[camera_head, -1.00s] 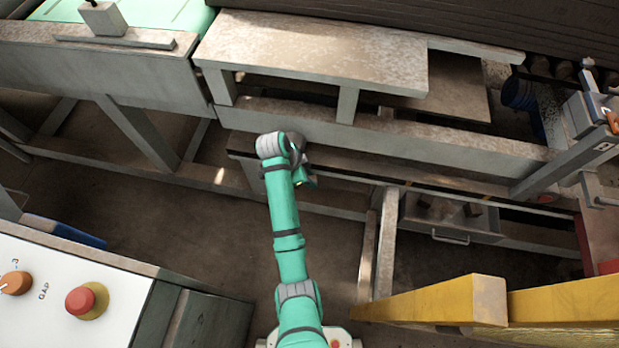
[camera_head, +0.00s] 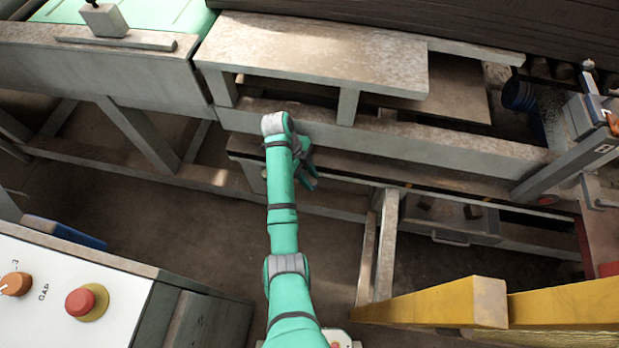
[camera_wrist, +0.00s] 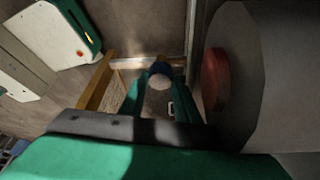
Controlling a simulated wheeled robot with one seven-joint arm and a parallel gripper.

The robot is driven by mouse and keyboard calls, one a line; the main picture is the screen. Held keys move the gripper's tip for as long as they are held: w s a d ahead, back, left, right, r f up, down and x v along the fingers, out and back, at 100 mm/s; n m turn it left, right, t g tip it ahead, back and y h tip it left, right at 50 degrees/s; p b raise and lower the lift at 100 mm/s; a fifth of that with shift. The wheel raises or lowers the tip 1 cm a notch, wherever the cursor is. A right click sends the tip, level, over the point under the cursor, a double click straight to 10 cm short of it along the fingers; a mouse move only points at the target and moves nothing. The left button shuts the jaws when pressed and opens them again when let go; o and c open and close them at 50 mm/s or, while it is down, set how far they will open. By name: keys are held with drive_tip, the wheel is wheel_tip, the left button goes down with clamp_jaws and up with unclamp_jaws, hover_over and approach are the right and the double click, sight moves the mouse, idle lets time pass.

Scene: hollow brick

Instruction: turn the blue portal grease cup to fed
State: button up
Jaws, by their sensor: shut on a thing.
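In the wrist view a small blue cup (camera_wrist: 158,69) with a pale round end sits between the green fingertips of my gripper (camera_wrist: 161,84). The gripper is shut on it. The fingers cover its sides, and I cannot read which setting it is turned to. In the head view my gripper (camera_head: 309,178) is low at the front of the grey machine frame, beside its lower rail. The cup cannot be made out there.
A large grey round part with a red disc (camera_wrist: 214,80) stands close right of my fingers in the wrist view. Yellow beams (camera_head: 430,302) lie at the front right. A control panel (camera_head: 60,290) stands at the left. A grey bench top (camera_head: 315,45) overhangs behind.

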idle(0.5)
drive_tip(key=o, duration=1)
drive_tip(key=shift+d, duration=0.1)
